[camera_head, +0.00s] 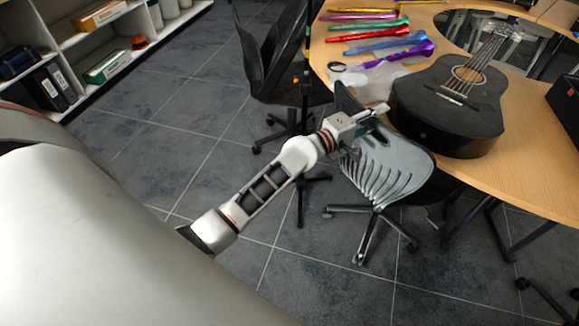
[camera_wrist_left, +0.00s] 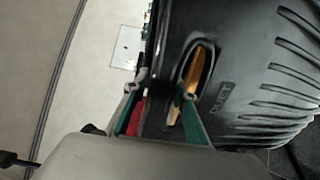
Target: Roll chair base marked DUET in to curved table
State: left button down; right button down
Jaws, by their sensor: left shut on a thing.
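The chair marked DUET shows in the head view as a grey ribbed shell (camera_head: 385,165) on a wheeled star base (camera_head: 371,226). It stands at the inner edge of the curved wooden table (camera_head: 535,165), below the guitar. My left gripper (camera_head: 372,117) is at the top of its backrest. In the left wrist view the dark backrest (camera_wrist_left: 245,60) fills the right side, with the word DUET beside a slotted handle hole. My left gripper (camera_wrist_left: 160,108) is shut on the backrest edge, one green-padded finger at the hole. My right gripper is out of view.
Another black chair (camera_head: 275,60) stands close on the left. Shelves (camera_head: 85,45) line the upper left. Tiled floor in front is clear.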

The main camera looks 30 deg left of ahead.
pick_arm(q)
notch_tip(320, 180, down, 2)
jog(key=shift+w+d, duration=0.25)
jog(key=shift+w, duration=0.3)
jog(key=shift+r, duration=0.55)
jog(key=c, duration=1.7)
grip_release()
jog(key=shift+o, duration=0.9)
jog(key=shift+r, duration=0.2)
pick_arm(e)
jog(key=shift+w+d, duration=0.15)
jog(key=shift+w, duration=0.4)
pick_arm(q)
jog(key=shift+r, duration=0.15)
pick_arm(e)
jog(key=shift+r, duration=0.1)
